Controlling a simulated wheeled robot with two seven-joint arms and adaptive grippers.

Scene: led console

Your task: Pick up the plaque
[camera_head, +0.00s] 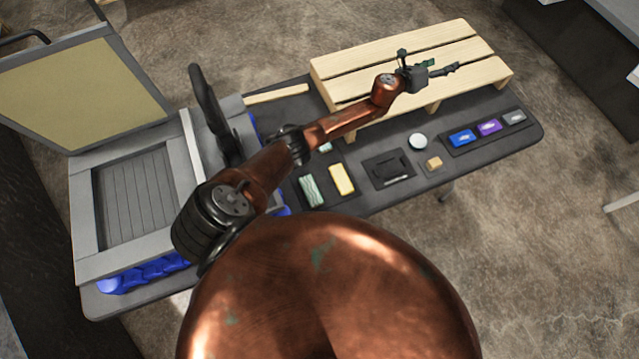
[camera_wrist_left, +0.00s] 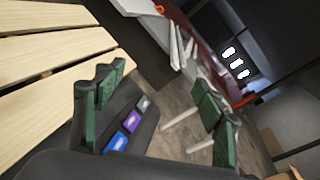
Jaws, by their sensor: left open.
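I cannot tell for certain which thing is the plaque. A flat dark square piece (camera_head: 390,169) lies on the table, and a small tan block (camera_head: 433,163) lies to its right. Blue (camera_head: 461,138), purple (camera_head: 488,128) and grey (camera_head: 514,117) small pieces lie in a dark tray at the right end; the wrist view shows them below the fingers. My left gripper (camera_head: 440,67) is above the slatted wooden pallet, its green-padded fingers (camera_wrist_left: 160,105) spread apart with nothing between them. My right gripper is not in view.
The wooden pallet (camera_head: 350,65) covers the table's back right. A grey framed press with a raised lid (camera_head: 85,85) stands on the left. Green striped (camera_head: 311,190) and yellow (camera_head: 342,179) pieces and a pale round disc (camera_head: 418,141) lie in the middle of the table.

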